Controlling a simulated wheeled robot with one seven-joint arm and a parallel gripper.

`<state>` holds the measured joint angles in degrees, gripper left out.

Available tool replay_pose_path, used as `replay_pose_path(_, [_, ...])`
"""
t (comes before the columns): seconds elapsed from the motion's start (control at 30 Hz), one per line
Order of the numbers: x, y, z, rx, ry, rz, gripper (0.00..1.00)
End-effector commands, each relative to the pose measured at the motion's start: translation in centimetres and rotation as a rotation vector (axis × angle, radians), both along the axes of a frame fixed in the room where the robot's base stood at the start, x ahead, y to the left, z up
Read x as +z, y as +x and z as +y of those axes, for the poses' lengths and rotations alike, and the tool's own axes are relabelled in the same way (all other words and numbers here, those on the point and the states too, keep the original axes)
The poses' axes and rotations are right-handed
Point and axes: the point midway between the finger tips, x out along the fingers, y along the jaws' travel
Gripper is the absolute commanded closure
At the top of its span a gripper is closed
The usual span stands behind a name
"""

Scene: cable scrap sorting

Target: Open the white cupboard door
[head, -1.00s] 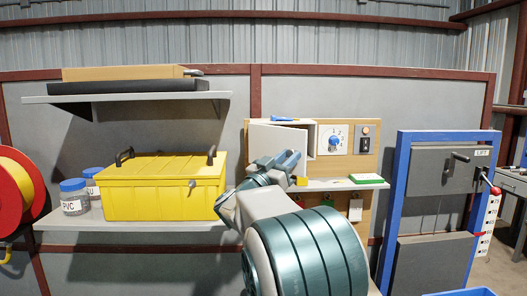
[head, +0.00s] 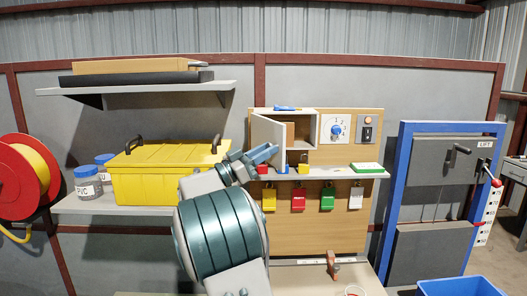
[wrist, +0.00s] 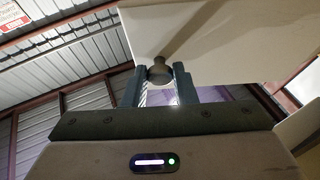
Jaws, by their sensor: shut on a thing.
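The white cupboard (head: 311,119) is mounted on a wooden board, and its white door (head: 268,140) stands well open, swung out to the left. The inside shows, with a brown box-like thing (head: 301,131) in it. My gripper (head: 272,152) is at the door's front edge in the head view. In the wrist view my gripper (wrist: 160,88) is shut on the round door knob (wrist: 159,71), with the pale door panel (wrist: 225,40) just beyond it. The far side of the door is hidden.
A narrow shelf (head: 335,172) below the cupboard carries small blocks and a green-and-white pad (head: 366,167). Coloured padlocks (head: 298,198) hang under it. A yellow toolbox (head: 165,178) stands left of my arm. A blue-framed lift panel (head: 394,190) stands to the right.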

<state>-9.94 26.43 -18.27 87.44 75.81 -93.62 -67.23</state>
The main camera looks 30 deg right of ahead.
Motion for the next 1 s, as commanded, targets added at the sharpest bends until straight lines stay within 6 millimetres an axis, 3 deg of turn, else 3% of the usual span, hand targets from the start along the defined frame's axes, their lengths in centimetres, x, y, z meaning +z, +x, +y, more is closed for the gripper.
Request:
replay_pose_path(0.13, [0.2,0.0,0.0,0.0,-0.004,-0.003,1.0])
replay_pose_path(0.17, [0.2,0.0,0.0,0.001,-0.004,-0.004,0.67])
replay_pose_path(0.2, [0.2,0.0,0.0,0.002,-0.003,-0.003,0.56])
replay_pose_path(0.23, [0.2,0.0,0.1,0.002,-0.003,-0.003,0.54])
replay_pose_path(0.63, [-0.4,0.2,1.1,0.005,0.0,-0.001,0.54])
replay_pose_path(1.0, [-3.6,0.6,8.4,0.006,-0.001,-0.002,0.54])
